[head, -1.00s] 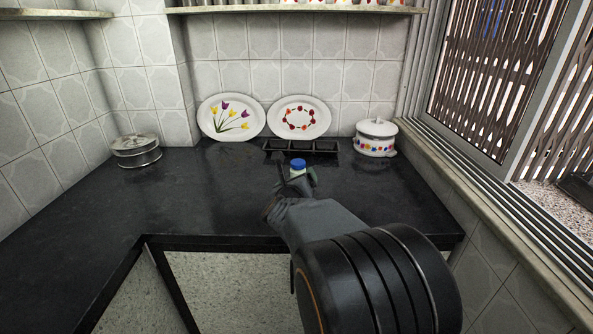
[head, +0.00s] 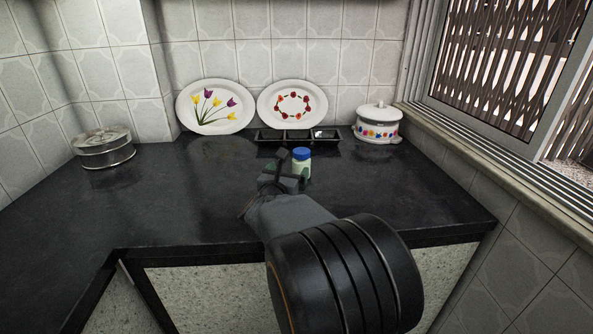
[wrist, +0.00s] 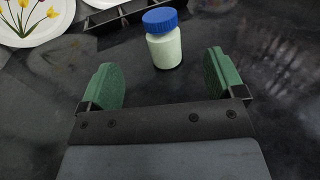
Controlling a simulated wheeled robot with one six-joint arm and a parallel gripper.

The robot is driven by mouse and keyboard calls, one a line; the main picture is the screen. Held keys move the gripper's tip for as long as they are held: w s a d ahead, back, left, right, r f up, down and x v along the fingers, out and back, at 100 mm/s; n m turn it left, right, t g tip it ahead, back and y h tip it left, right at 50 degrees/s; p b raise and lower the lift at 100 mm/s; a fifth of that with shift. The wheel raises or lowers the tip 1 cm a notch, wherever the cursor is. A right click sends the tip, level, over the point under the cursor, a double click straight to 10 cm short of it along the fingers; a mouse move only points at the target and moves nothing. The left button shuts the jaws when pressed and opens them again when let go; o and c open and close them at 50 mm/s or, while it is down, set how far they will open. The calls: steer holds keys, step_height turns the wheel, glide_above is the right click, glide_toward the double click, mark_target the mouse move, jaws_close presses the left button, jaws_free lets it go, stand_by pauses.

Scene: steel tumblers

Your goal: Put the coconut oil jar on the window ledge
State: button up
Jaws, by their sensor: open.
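The coconut oil jar (head: 302,166), a small pale jar with a blue lid, stands upright on the black counter. In the wrist view the jar (wrist: 163,42) is just beyond the fingertips, roughly centred between them. My gripper (wrist: 166,75) is open, with its green pads apart and nothing between them. In the head view my gripper (head: 287,172) is close to the jar, on its near left side, and partly hides the fingers. The window ledge (head: 480,170) runs along the right wall beneath the window.
A black divided tray (head: 298,138) lies behind the jar. Two decorated plates (head: 215,107) lean against the tiled wall. A white lidded pot (head: 377,124) stands at the back right, near the ledge. A steel container (head: 103,150) is at the left. The counter's left middle is clear.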

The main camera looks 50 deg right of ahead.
mark_target(301, 150)
steer(key=x, duration=1.3)
steer(key=shift+w+d+f, duration=0.15)
steer(key=shift+w+d, duration=0.1)
steer(key=shift+d, duration=0.05)
steer(key=c, duration=1.2)
steer(key=shift+c, duration=0.7)
steer(key=shift+r, duration=0.2)
